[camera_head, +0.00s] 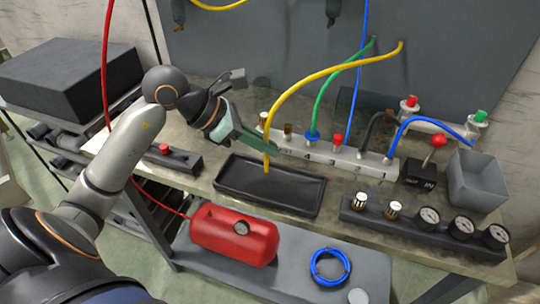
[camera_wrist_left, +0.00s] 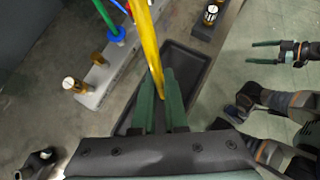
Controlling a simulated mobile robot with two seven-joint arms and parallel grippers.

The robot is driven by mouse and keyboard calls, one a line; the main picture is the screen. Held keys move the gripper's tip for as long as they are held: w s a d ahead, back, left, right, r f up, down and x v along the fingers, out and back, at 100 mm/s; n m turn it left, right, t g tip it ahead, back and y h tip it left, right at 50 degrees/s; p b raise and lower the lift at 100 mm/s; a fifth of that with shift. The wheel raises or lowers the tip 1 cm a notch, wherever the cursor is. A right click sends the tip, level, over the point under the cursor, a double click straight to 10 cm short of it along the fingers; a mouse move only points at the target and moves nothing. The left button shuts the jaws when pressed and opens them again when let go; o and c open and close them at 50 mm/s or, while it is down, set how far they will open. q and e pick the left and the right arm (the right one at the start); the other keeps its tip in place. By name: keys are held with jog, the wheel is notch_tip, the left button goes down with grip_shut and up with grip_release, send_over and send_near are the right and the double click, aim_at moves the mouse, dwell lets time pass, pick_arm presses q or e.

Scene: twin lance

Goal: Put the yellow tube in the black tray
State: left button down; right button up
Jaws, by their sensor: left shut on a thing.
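The yellow tube (camera_head: 330,72) arches from the back panel down toward the black tray (camera_head: 290,190). My left gripper (camera_head: 270,150) is shut on the tube near its free end, which hangs below the fingers over the tray. In the left wrist view the tube (camera_wrist_left: 147,45) runs between the two green fingers (camera_wrist_left: 160,105), with the tray (camera_wrist_left: 187,72) behind them. Whether the tube's end touches the tray floor I cannot tell. My right gripper (camera_wrist_left: 268,55) shows at the right of the left wrist view, fingers apart and empty.
Behind the tray is a numbered grey manifold (camera_head: 340,158) with green and blue tubes. A gauge block (camera_head: 420,222) stands to its right, near a grey bin (camera_head: 478,180). A red-button box (camera_head: 165,155) is to its left. A red tank (camera_head: 235,235) sits on the lower shelf.

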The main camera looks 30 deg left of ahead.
pick_arm(q)
jog(key=f, duration=0.3)
jog(key=shift+w+d+f, duration=0.2)
jog(key=shift+w+d, duration=0.15)
jog(key=shift+f, duration=0.35)
jog(key=shift+f, duration=0.15)
jog(key=c, duration=1.4)
grip_release()
jog(key=shift+f, duration=0.1)
jog(key=o, duration=0.4)
jog(key=shift+o, duration=0.2)
